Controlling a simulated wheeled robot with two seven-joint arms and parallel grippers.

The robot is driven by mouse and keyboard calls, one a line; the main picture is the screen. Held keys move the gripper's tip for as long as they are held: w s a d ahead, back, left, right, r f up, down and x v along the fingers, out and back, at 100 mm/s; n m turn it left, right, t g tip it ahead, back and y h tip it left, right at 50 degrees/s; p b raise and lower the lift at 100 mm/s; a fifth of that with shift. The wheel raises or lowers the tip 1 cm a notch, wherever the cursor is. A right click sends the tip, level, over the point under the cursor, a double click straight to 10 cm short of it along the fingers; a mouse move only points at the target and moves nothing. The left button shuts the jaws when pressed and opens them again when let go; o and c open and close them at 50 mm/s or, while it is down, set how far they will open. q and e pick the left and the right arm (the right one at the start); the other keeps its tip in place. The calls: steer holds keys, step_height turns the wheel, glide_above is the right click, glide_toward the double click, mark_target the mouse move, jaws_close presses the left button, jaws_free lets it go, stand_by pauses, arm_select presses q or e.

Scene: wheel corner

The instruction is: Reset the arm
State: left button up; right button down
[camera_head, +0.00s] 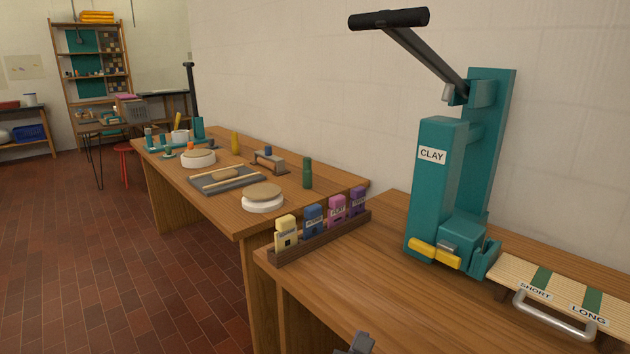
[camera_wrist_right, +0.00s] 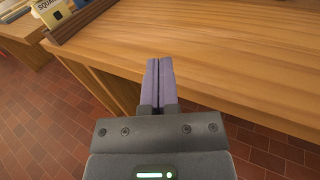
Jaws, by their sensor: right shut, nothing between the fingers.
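My right gripper (camera_wrist_right: 159,82) shows in the right wrist view. Its two purple-grey fingers are closed against each other with nothing between them, in front of the edge of the wooden bench. In the head view only a small grey part of my right gripper (camera_head: 357,342) shows at the bottom edge, beside the front of the bench. My left gripper is in neither view.
The near bench (camera_head: 355,270) carries a teal clay press (camera_head: 440,185), a slatted board (camera_head: 560,290) with a metal handle, and a wooden rack (camera_head: 320,240) of coloured blocks. A farther table (camera_head: 225,215) holds pottery items. The brick floor (camera_head: 120,260) at left is clear.

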steer(key=s+d+f+m+g+y, duration=0.1)
steer(key=s+d+f+m+g, duration=0.15)
steer(key=s+f, duration=0.4)
steer(key=s+d+f+m+g+y+p, duration=0.15)
steer(key=s+f+m+g, duration=0.25)
steer(key=f, duration=0.6)
steer(key=s+d+f+m+g+y+b, duration=0.1)
steer(key=s+d+f+m+g, duration=0.15)
steer(key=s+f, duration=0.4)
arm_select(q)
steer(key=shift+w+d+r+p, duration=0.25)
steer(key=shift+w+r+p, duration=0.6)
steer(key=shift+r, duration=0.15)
arm_select(e)
steer(key=s+d+f+m+g, duration=0.2)
steer(key=s+m, duration=0.4)
steer(key=s, duration=0.5)
steer(key=s+d+f+m+g+y, duration=0.1)
steer(key=s+d+f+m+g, duration=0.2)
steer(key=s+m, duration=0.4)
steer(key=s+d+f+m+g, duration=0.2)
steer(key=s+f+m, duration=0.3)
steer(key=s, duration=1)
steer(key=shift+d+m+g+y, duration=0.35)
steer(key=shift+m+g, duration=0.25)
steer(key=shift+m, duration=0.4)
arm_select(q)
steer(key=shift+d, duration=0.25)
arm_select(e)
steer(key=shift+f, duration=0.1)
